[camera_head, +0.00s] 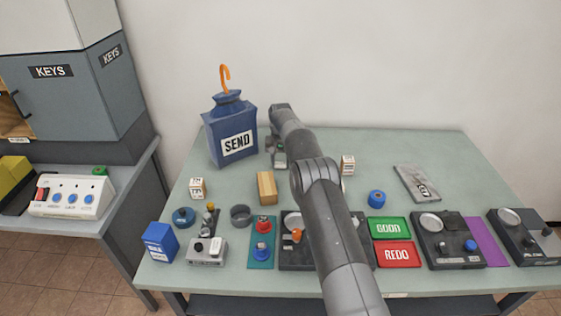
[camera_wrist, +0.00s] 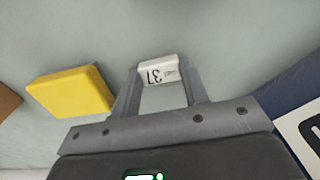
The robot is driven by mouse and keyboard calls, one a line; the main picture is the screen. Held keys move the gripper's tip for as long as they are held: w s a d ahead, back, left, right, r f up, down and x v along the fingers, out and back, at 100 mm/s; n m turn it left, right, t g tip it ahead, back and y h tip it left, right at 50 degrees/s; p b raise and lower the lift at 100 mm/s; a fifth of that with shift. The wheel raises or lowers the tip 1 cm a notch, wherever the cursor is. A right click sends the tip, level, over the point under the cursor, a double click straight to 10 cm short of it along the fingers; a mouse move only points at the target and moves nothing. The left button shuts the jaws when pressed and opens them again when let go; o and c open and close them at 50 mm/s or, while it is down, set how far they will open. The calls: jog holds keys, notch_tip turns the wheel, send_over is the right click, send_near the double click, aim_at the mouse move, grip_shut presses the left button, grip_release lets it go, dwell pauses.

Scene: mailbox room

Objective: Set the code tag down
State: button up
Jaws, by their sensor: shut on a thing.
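In the head view my gripper (camera_head: 278,158) is just right of the blue SEND container (camera_head: 222,120), and the held tag cannot be made out there. The container's corner also shows at the lower right of the wrist view.
A yellow block (camera_wrist: 70,92) lies left of the fingers in the wrist view. A wooden block (camera_head: 266,187), labelled white blocks (camera_head: 198,187), a grey cup (camera_head: 241,215) and several devices stand on the table. The back right of the table (camera_head: 440,150) is clear.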

jog(key=shift+f, duration=0.15)
jog(key=o, duration=0.9)
jog(key=shift+o, duration=0.2)
